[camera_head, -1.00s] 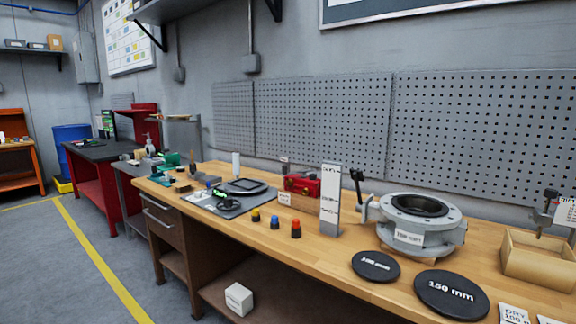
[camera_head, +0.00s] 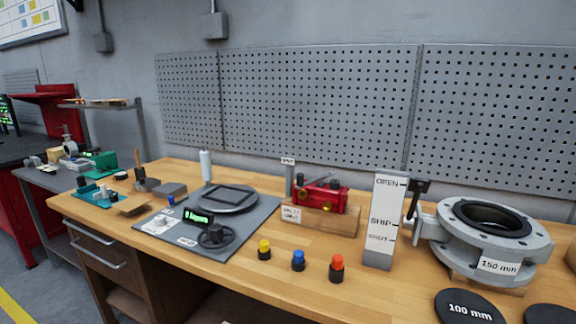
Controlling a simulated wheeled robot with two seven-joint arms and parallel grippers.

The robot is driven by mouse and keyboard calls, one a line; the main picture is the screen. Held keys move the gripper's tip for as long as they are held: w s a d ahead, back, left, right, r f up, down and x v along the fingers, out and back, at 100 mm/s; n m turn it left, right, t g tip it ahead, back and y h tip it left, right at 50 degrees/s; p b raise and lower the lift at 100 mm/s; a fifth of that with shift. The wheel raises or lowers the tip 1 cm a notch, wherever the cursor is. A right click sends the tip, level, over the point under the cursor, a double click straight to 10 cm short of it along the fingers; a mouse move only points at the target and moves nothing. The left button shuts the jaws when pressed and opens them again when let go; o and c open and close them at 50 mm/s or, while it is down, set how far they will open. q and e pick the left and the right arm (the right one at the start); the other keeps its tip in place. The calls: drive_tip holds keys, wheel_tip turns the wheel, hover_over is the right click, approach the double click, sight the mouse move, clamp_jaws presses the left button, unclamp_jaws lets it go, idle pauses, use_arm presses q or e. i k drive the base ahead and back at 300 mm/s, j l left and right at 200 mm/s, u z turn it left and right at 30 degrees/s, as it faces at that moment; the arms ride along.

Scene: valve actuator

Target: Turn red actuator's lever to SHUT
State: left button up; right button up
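The red actuator (camera_head: 320,197) sits on a wooden block near the middle of the bench, in front of the pegboard. A grey bar that looks like its lever (camera_head: 319,180) lies across its top; its exact setting is too small to tell. A grey upright plate (camera_head: 385,222) to its right is marked OPEN, SHIP and SHUT. A grey flanged valve body (camera_head: 490,235) labelled 150 mm stands right of the plate, with a black-ended handle (camera_head: 418,190) at its left side. Neither of my grippers is in view.
Yellow (camera_head: 264,249), blue (camera_head: 298,260) and red-orange (camera_head: 337,268) capped pieces stand along the bench's front. A grey mat (camera_head: 225,242) with a dial and display lies left. A black 100 mm disc (camera_head: 468,308) lies front right. Bare wood (camera_head: 290,292) shows at the front.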

sight(301, 182)
drive_tip(key=i+j+z, duration=0.1)
drive_tip(key=j, duration=0.25)
drive_tip(key=i+j+z, duration=0.1)
drive_tip(key=i+j, duration=0.2)
drive_tip(key=i+j+z, duration=0.1)
drive_tip(key=j, duration=0.35)
drive_tip(key=i, duration=0.1)
